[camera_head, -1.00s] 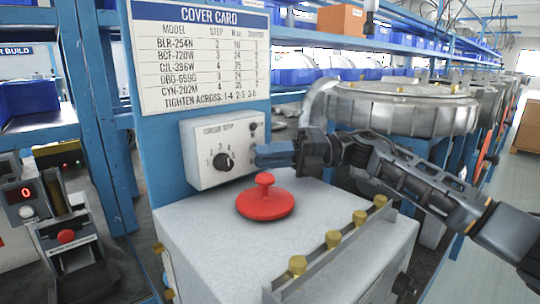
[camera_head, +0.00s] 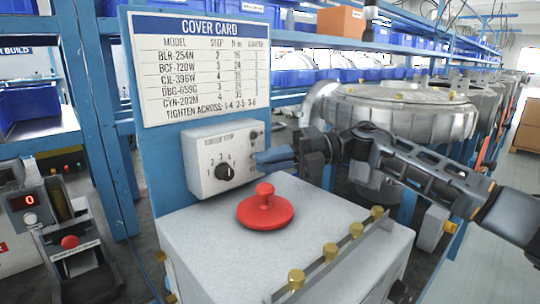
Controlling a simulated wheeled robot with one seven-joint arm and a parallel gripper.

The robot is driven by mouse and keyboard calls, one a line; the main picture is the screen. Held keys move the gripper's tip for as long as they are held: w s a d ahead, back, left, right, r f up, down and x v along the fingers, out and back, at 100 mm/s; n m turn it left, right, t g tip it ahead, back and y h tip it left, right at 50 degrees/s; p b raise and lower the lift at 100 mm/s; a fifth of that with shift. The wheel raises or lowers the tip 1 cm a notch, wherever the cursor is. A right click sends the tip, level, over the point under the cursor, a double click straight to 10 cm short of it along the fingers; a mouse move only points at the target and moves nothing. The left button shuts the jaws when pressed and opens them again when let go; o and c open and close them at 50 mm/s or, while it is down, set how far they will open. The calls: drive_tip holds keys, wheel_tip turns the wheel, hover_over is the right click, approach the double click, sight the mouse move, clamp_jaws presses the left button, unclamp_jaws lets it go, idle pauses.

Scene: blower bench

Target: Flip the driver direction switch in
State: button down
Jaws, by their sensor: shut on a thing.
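The grey control box (camera_head: 200,183) is mounted on the blue upright panel. Its face carries a black step dial (camera_head: 224,172) with numbers around it and a small dark control (camera_head: 254,134) at the upper right. My gripper (camera_head: 259,160) reaches in from the right, with its blue fingers at the lower right of the box face. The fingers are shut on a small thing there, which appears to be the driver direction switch. They hide it, so its position cannot be seen.
A red knob with a wide base (camera_head: 265,212) stands on the grey bench box (camera_head: 190,230) just below my gripper. Several brass bolts (camera_head: 330,251) line a rail in front. A large round metal housing (camera_head: 400,110) is behind my arm. The cover card (camera_head: 200,65) hangs above.

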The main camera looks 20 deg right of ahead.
drive_tip(key=m+p, duration=0.1)
drive_tip(key=r+m+g+h+p, duration=0.1)
drive_tip(key=p, duration=0.1)
drive_tip(key=shift+w+r+m+h, duration=0.1)
drive_tip(key=shift+r+m+h, duration=0.15)
drive_tip(key=shift+m+h, duration=0.05)
drive_tip(key=shift+r+m+p, duration=0.1)
drive_tip(key=shift+m+p, duration=0.3)
drive_tip(key=shift+g, duration=0.4)
drive_tip(key=c, duration=1.5)
unclamp_jaws()
drive_tip(key=b+v, duration=0.1)
drive_tip(key=v, duration=0.6)
drive_tip(key=shift+d+r+b, duration=0.25)
drive_tip(key=shift+d+b, duration=0.05)
